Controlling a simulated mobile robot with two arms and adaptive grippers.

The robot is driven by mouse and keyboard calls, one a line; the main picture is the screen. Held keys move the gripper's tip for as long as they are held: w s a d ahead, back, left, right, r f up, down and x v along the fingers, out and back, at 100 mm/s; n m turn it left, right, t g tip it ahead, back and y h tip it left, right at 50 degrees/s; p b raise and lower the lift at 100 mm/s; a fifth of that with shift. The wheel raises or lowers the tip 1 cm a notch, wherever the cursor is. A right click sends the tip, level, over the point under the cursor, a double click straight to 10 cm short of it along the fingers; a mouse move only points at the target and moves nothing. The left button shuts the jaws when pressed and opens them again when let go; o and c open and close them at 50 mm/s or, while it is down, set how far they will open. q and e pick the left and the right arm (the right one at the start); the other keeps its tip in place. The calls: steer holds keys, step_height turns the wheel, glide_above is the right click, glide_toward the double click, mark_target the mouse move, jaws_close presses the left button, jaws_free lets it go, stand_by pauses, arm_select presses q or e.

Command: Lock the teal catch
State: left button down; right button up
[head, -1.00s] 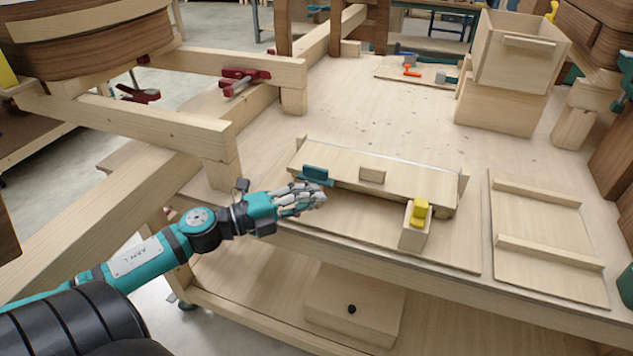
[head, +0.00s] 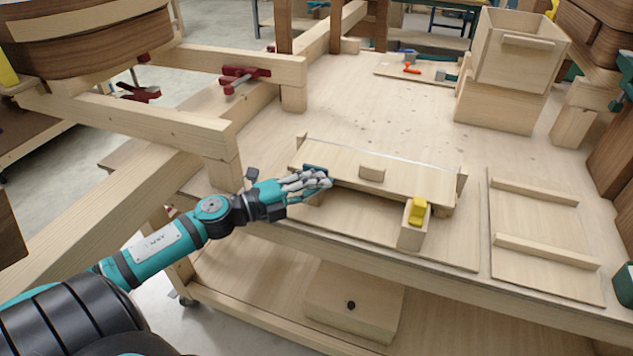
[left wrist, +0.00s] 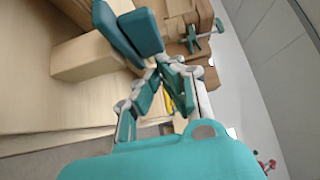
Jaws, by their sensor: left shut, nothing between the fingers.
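The teal catch (head: 316,167) is at the left end of the wooden flap (head: 410,180) on the bench. My left gripper (head: 326,180) is right in front of it and hides most of it. My right gripper is in neither view.
A yellow catch (head: 418,209) sits on a wooden block at the flap's right end. A small wooden handle (head: 372,173) is on the flap. A board with two rails (head: 545,251) lies to the right. Wooden beams with red clamps (head: 243,78) stand at the left.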

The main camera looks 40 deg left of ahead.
arm_select(q)
steer(key=shift+d+r+n+t+y+p, duration=0.15)
steer(key=shift+n+t+y+p, duration=0.2)
steer(key=shift+y, duration=0.25)
